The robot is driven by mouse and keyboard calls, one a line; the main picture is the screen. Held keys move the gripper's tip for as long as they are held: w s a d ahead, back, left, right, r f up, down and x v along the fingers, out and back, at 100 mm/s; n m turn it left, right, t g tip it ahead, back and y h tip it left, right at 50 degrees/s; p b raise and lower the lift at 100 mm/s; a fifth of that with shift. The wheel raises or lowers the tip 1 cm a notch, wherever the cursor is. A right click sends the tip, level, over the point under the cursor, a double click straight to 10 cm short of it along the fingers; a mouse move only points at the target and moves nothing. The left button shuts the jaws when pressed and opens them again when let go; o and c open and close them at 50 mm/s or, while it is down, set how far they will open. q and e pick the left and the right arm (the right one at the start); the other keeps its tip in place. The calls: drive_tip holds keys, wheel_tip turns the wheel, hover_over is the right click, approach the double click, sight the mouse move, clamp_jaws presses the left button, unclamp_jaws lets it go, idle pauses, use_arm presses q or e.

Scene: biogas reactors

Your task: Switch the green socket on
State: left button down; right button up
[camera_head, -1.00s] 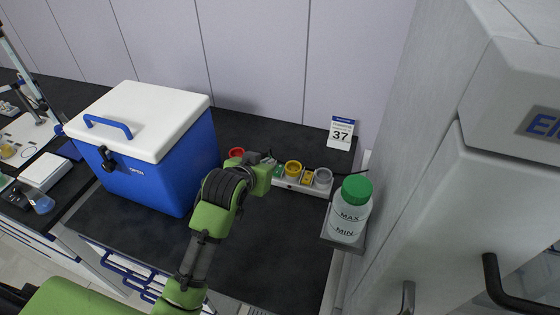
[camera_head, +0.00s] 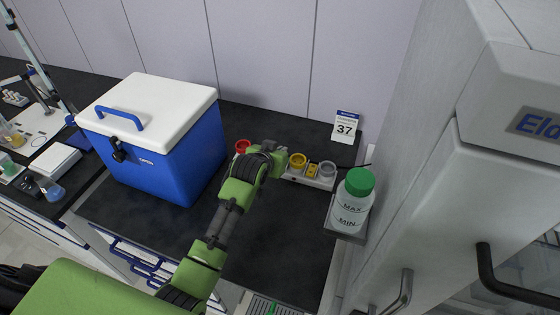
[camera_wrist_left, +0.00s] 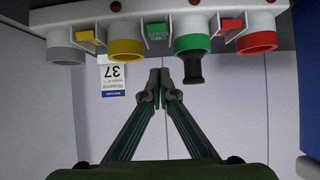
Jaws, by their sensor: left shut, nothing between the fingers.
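A white power strip (camera_wrist_left: 130,22) shows upside down in the left wrist view. It carries grey, yellow, green and red round sockets with small coloured switches between them. The green socket (camera_wrist_left: 191,36) has a black plug (camera_wrist_left: 193,70) in it. The green switch (camera_wrist_left: 157,32) sits between the green and yellow sockets; I cannot tell its setting. My left gripper (camera_wrist_left: 159,76) is shut and empty, its fingertips apparently apart from the strip, in line with the green switch. In the head view my left gripper (camera_head: 281,160) hides the green socket and switch.
A blue cool box (camera_head: 165,160) with a white lid stands left of the strip. A green-capped bottle (camera_head: 351,205) stands at the right beside a white cabinet (camera_head: 440,210). The dark bench (camera_head: 275,245) in front is clear.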

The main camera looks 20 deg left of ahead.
use_arm(q)
drive_tip(key=f+p, duration=0.1)
drive_tip(key=f, duration=0.2)
drive_tip(key=shift+s+f, duration=0.15)
drive_tip(key=shift+s, duration=0.05)
drive_tip(key=shift+s+f, duration=0.25)
drive_tip(key=shift+f, duration=0.15)
use_arm(e)
drive_tip(key=shift+s+r, duration=0.45)
drive_tip(key=shift+r, duration=0.2)
use_arm(q)
drive_tip(key=shift+f, duration=0.1)
drive_tip(key=shift+f, duration=0.25)
drive_tip(key=b, duration=0.1)
drive_tip(key=f+t+b, duration=0.1)
drive_tip(key=shift+s+f+b, duration=0.3)
drive_tip(key=shift+b, duration=0.1)
drive_tip(key=shift+r+p, duration=0.35)
drive_tip(key=shift+r, duration=0.2)
use_arm(e)
wheel_tip(320, 180, down, 2)
drive_tip(key=shift+d+f, duration=0.15)
drive_tip(key=shift+f, duration=0.05)
use_arm(q)
drive_tip(key=shift+w, duration=0.1)
use_arm(e)
drive_tip(key=shift+w+r, duration=0.1)
